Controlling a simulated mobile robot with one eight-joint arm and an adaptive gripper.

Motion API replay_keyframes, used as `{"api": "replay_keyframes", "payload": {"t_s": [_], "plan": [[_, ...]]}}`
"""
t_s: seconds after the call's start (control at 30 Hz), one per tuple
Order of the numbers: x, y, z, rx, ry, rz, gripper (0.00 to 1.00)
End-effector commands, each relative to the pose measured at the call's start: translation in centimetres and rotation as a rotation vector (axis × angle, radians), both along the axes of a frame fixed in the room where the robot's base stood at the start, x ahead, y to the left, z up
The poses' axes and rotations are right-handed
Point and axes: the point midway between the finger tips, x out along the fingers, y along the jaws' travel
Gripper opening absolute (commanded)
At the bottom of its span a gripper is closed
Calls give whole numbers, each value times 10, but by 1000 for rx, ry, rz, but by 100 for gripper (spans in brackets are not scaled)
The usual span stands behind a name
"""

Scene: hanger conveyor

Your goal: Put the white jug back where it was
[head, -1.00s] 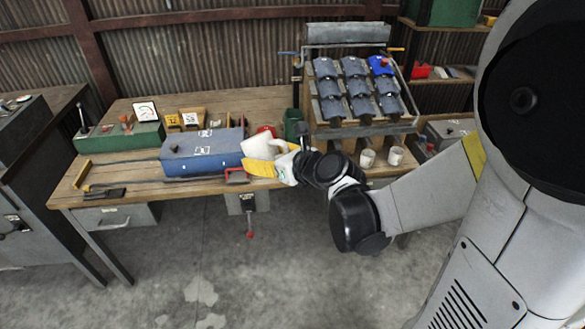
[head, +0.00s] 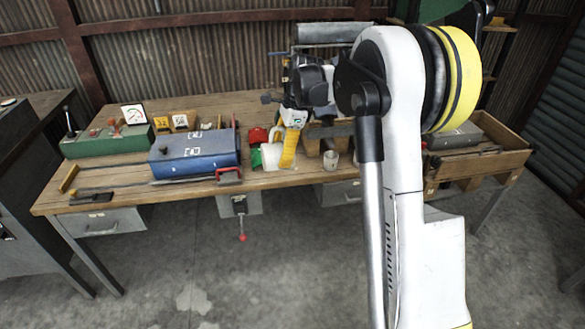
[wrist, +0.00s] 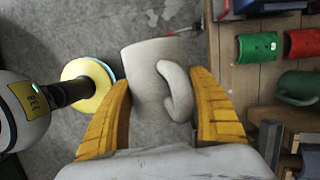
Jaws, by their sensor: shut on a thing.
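The white jug (head: 271,156) is held at the front of the workbench in the head view, partly covered by my gripper (head: 288,148). In the wrist view the jug (wrist: 148,70) sits between the two yellow fingers of my gripper (wrist: 160,82), with its handle towards the right finger. The gripper is shut on the jug. Grey floor shows behind the jug there, with the bench edge to its right. The part of the jug near the palm is hidden.
The workbench (head: 120,188) carries a blue toolbox (head: 195,153) left of the jug. My arm hides most of the rack.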

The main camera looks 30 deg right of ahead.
Motion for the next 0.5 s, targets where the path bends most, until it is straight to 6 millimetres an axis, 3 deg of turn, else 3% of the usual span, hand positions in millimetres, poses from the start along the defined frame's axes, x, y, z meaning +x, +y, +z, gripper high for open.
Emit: {"api": "replay_keyframes", "payload": {"t_s": [0.23, 0.5], "plan": [[9, -17, -23, -482, -40, 563, 34], [18, -50, -53, -967, -372, 1056, 34]]}}
